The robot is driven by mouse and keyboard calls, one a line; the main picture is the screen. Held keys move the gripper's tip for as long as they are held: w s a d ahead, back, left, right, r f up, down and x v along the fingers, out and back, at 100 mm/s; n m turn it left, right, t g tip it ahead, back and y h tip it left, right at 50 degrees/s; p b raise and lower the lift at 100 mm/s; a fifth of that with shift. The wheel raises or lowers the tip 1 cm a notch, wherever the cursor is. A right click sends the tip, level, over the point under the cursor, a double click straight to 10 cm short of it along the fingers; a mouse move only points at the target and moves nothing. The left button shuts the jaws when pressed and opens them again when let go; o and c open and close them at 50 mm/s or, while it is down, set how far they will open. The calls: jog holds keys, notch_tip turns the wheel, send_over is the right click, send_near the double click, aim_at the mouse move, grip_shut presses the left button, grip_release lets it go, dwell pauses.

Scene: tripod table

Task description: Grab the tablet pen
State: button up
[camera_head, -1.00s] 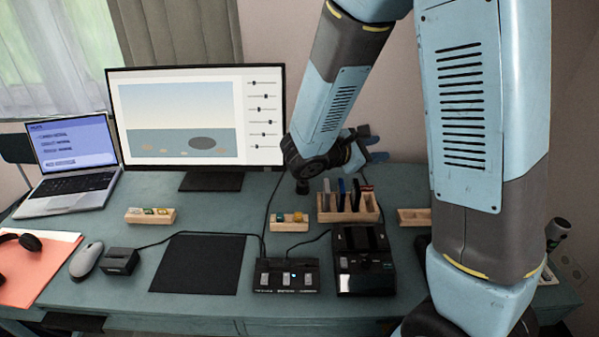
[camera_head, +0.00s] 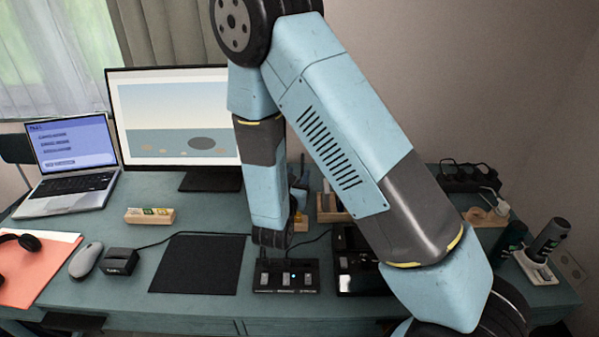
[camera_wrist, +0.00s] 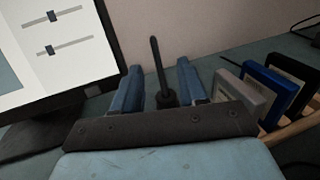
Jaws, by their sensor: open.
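The tablet pen (camera_wrist: 156,62) is thin and dark and stands upright in a small round dark holder (camera_wrist: 165,99) in the wrist view. My gripper (camera_wrist: 159,66) is open, with one blue finger on each side of the pen in this view. A gap shows between the pen and each finger, and I cannot tell exactly how far ahead the pen stands. In the head view my arm hides the pen, and only a little of my gripper shows behind the arm.
The monitor (camera_wrist: 62,75) is close on the left in the wrist view. A wooden rack (camera_wrist: 291,130) with several upright cases stands on the right. In the head view, a black button box (camera_head: 286,276) sits on the teal desk (camera_head: 190,322), right of a dark mat (camera_head: 198,264).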

aim_at(302, 161)
jog(key=x, duration=0.5)
jog(key=shift+w+d, duration=0.15)
jog(key=shift+w, duration=0.2)
jog(key=shift+a+f+x, duration=0.1)
jog(key=shift+a+x, duration=0.05)
jog(key=shift+x, duration=0.75)
jog(key=shift+a+f+x, duration=0.1)
jog(key=shift+x, duration=0.8)
jog(key=shift+a+f+x, duration=0.1)
jog(key=shift+a+x, duration=0.05)
jog(key=shift+x, duration=0.75)
jog(key=shift+c, duration=0.2)
grip_shut()
